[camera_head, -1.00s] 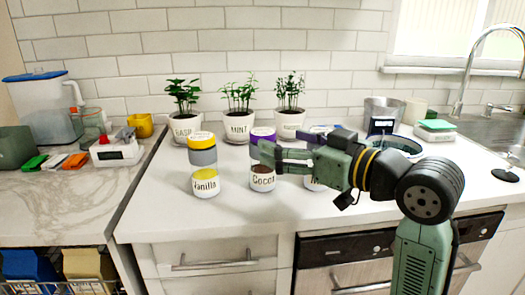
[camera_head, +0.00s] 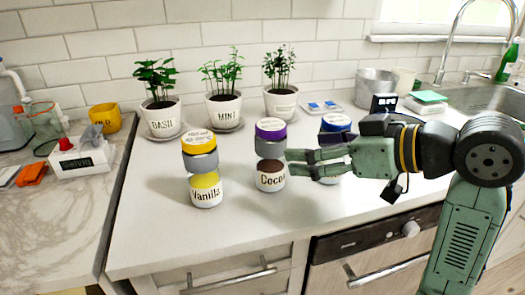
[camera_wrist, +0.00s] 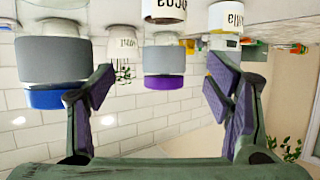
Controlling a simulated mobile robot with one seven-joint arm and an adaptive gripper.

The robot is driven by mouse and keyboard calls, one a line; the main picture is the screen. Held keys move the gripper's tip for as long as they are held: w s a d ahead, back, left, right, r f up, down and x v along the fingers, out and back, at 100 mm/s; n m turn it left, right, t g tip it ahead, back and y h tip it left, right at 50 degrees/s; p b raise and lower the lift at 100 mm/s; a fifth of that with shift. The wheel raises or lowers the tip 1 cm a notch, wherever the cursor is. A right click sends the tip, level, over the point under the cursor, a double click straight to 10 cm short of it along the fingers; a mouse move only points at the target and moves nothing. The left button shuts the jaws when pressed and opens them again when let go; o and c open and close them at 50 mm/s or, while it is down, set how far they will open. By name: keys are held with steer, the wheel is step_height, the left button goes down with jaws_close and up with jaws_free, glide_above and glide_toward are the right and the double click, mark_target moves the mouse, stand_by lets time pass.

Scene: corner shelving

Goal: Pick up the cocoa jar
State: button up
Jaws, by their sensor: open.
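The cocoa jar (camera_head: 271,178) stands upright on the white counter, with a "Cocoa" label, brown contents, a grey upper part and a purple lid. It appears upside down in the wrist view (camera_wrist: 164,62), centred between the fingers. My gripper (camera_head: 289,163) is open and empty just right of the jar in the head view, fingers pointing at it around mid-height. Both fingers show in the wrist view (camera_wrist: 160,74), one on each side of the jar. I see no contact, though the exact gap is unclear.
The vanilla jar (camera_head: 206,190) stands left of the cocoa jar. A blue-lidded jar (camera_head: 337,122) is partly hidden behind my gripper. Basil (camera_head: 163,120) and mint (camera_head: 224,109) pots and a third plant pot (camera_head: 281,104) line the back. The counter's front is clear.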

mark_target(272, 151)
steer(key=p+x, duration=0.1)
steer(key=x, duration=0.3)
steer(key=p+x, duration=0.1)
steer(key=x, duration=0.4)
steer(key=shift+s+a+f, duration=0.1)
steer(key=shift+a+f, duration=0.05)
steer(key=shift+a, duration=0.25)
steer(key=shift+c, duration=0.4)
steer(key=c, duration=1.4)
